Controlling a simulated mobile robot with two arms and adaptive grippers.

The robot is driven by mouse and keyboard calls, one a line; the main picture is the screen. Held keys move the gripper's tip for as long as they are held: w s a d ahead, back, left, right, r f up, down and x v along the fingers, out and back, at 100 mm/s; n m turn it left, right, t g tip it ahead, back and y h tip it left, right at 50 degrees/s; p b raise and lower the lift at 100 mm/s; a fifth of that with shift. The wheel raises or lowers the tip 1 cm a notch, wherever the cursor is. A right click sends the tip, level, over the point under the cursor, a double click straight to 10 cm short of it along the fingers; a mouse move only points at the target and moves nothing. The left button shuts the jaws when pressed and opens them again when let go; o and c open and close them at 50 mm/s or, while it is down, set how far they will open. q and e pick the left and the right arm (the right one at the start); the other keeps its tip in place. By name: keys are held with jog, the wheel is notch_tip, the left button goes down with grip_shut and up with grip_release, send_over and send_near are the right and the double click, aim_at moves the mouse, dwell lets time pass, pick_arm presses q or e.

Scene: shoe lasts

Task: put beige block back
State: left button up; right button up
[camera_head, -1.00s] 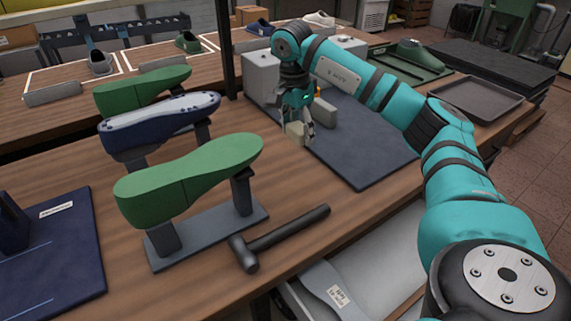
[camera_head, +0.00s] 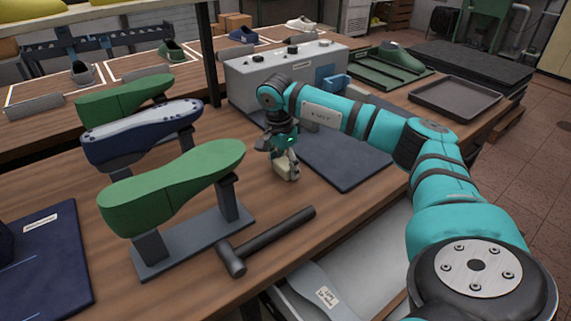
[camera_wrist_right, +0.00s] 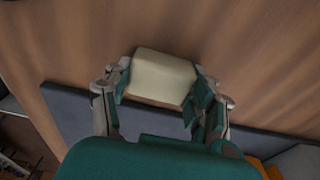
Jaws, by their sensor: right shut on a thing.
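The beige block (camera_head: 283,171) is held in my right gripper (camera_head: 286,166), beside the left edge of the dark mat (camera_head: 350,170). In the right wrist view the block (camera_wrist_right: 163,77) sits between the two fingers of the right gripper (camera_wrist_right: 162,88), which are shut on its sides. Wood tabletop shows around it. I cannot tell whether the block touches the table. My left gripper is not in view.
Green and blue shoe lasts (camera_head: 172,186) stand on posts to the left. A black mallet (camera_head: 268,240) lies in front. A grey box with knobs (camera_head: 255,88) stands behind the mat, and a green tray (camera_head: 375,75) is at the back right. Bare wood lies between mallet and gripper.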

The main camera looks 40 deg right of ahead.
aim_at(281, 165)
jog(key=shift+f, duration=0.15)
jog(key=o, duration=1)
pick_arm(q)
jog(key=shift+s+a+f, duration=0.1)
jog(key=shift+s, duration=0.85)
pick_arm(e)
jog(key=shift+o, duration=0.2)
jog(key=shift+r, duration=0.45)
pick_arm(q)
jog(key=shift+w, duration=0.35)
pick_arm(e)
notch_tip(281, 165, up, 12)
jog(key=a, duration=0.1)
jog(key=shift+a+f, duration=0.25)
